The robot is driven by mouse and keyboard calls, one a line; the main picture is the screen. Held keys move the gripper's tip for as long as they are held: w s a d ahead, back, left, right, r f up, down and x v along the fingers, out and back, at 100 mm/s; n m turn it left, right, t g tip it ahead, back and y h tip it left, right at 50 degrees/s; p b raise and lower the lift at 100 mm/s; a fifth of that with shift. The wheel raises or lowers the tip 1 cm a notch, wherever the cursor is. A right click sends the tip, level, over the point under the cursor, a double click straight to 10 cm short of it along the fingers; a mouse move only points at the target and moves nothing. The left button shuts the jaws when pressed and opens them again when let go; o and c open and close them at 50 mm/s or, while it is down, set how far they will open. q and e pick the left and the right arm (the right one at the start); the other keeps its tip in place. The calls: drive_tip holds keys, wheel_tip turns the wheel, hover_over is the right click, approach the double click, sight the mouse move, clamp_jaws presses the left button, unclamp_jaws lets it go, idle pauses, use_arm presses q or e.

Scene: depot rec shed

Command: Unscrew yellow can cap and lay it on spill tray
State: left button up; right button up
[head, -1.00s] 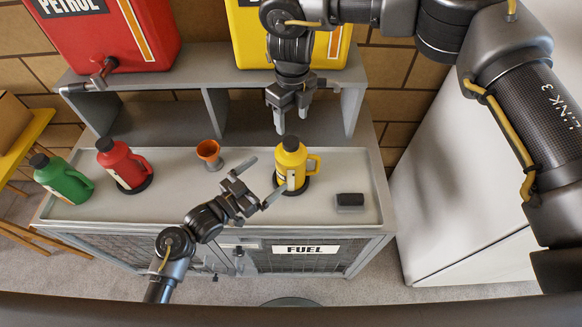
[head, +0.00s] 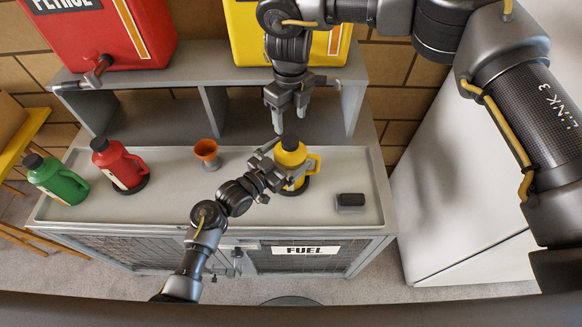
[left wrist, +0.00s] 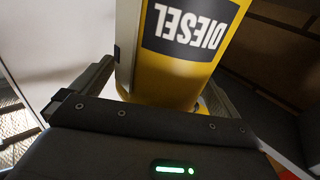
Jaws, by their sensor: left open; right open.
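The yellow can (head: 291,158), with a black cap (head: 290,142) and a handle on its right, stands upright on a dark round base in the grey rimmed tray (head: 352,168). My left gripper (head: 287,163) is open, with its fingers on either side of the can's body. In the left wrist view the can (left wrist: 180,70) fills the space between the fingers, its DIESEL label upside down. Whether the fingers touch it is unclear. My right gripper (head: 288,114) is open and empty, pointing down just above the cap.
An orange funnel (head: 207,151), a red can (head: 118,162) and a green can (head: 58,180) stand to the left. A small black block (head: 350,200) lies at the right. A shelf with a red petrol tank (head: 105,35) and a yellow tank (head: 240,35) is behind.

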use_arm(q)
drive_tip(key=shift+w+d, duration=0.25)
drive_tip(key=shift+d, duration=0.1)
use_arm(e)
drive_tip(key=shift+s, duration=0.1)
use_arm(q)
drive_tip(key=shift+w, duration=0.1)
